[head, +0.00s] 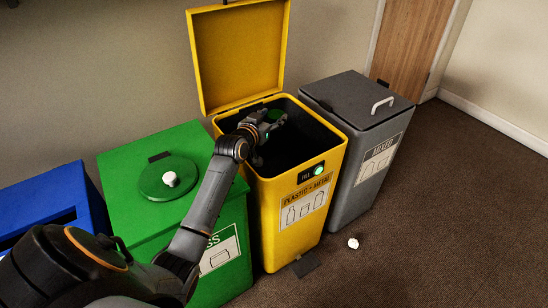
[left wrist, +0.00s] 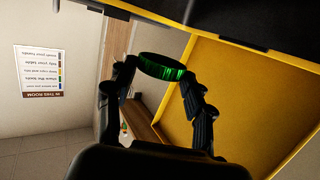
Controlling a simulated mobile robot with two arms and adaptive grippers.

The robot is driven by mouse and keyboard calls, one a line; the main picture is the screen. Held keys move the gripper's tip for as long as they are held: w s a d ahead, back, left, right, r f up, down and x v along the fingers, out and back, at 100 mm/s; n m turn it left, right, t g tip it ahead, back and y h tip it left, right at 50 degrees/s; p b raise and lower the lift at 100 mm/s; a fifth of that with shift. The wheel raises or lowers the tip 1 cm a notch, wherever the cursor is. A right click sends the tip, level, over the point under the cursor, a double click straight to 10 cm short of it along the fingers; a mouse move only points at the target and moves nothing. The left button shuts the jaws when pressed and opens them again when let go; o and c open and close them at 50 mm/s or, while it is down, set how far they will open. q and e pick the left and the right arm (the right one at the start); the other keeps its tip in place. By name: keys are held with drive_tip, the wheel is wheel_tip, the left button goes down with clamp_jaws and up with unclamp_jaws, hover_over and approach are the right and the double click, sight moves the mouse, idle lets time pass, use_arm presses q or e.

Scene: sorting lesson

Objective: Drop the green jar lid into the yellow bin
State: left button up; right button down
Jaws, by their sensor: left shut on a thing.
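The yellow bin (head: 336,150) stands in the middle of the row in the head view, labelled plastic and metal. Its yellow lid (head: 240,55) is open and upright at the back. My left gripper (head: 270,122) is at the bin's open mouth, its arm reaching in from the left. It is shut on the green jar lid (head: 276,115), which shows partly, near the back of the opening. In the left wrist view the ribbed green jar lid (left wrist: 162,66) sits between the two fingertips, with the yellow bin lid (left wrist: 240,95) behind. My right gripper is not in view.
A green bin (head: 125,185) with a round green lid and a white knob stands left of the yellow bin. A blue bin (head: 45,210) is further left. A closed grey bin (head: 350,98) stands right. A crumpled white scrap (head: 353,243) lies on the open carpet.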

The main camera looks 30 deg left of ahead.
use_arm(q)
drive_tip(key=o, duration=0.8)
drive_tip(key=shift+o, duration=0.2)
wheel_tip(320, 180, up, 10)
idle(0.3)
